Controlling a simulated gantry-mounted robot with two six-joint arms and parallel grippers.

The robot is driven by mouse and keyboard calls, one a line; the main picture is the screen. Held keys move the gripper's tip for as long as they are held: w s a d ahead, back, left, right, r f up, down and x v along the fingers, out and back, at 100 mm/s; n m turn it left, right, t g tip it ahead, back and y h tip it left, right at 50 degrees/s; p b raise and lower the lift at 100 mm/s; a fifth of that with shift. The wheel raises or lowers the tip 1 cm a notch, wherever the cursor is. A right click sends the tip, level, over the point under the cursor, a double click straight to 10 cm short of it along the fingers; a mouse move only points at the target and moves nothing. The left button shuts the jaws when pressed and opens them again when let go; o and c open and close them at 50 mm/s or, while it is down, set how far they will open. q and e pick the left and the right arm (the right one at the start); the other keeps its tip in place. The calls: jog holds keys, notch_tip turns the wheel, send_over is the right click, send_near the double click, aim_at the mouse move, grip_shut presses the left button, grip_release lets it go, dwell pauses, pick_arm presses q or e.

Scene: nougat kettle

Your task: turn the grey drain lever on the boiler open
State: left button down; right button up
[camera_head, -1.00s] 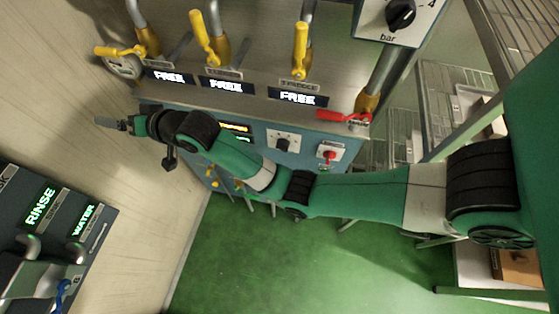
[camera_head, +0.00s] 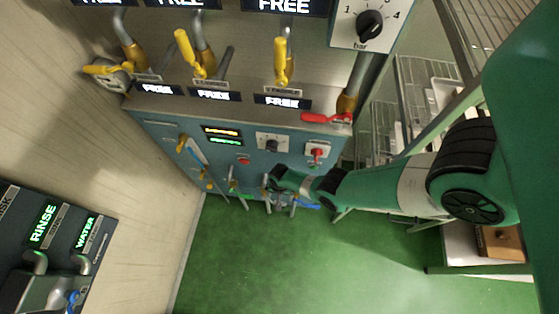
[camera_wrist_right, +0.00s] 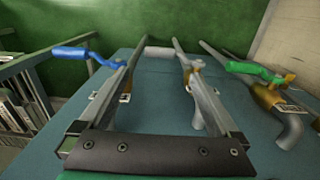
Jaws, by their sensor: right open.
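The grey drain lever (camera_wrist_right: 159,52) shows in the right wrist view, its handle pointing left from a valve with a bent grey spout. The open fingers of my right gripper (camera_wrist_right: 158,44) stretch out on either side of this handle. I cannot tell whether they touch it. In the head view my right gripper (camera_head: 278,196) is low at the front of the blue-grey boiler (camera_head: 190,133), and the grey lever is hard to make out there. My left gripper is not in view.
In the wrist view a blue lever (camera_wrist_right: 70,52) is left of the gripper and a green lever (camera_wrist_right: 250,70) is right of it. Yellow levers (camera_head: 186,52) and a red lever (camera_head: 322,118) sit higher up. A wire rack (camera_head: 425,90) stands right.

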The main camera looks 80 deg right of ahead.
notch_tip(320, 180, down, 10)
jog(key=b, duration=0.9)
jog(key=shift+f, duration=0.15)
jog(key=shift+w, duration=0.1)
grip_shut()
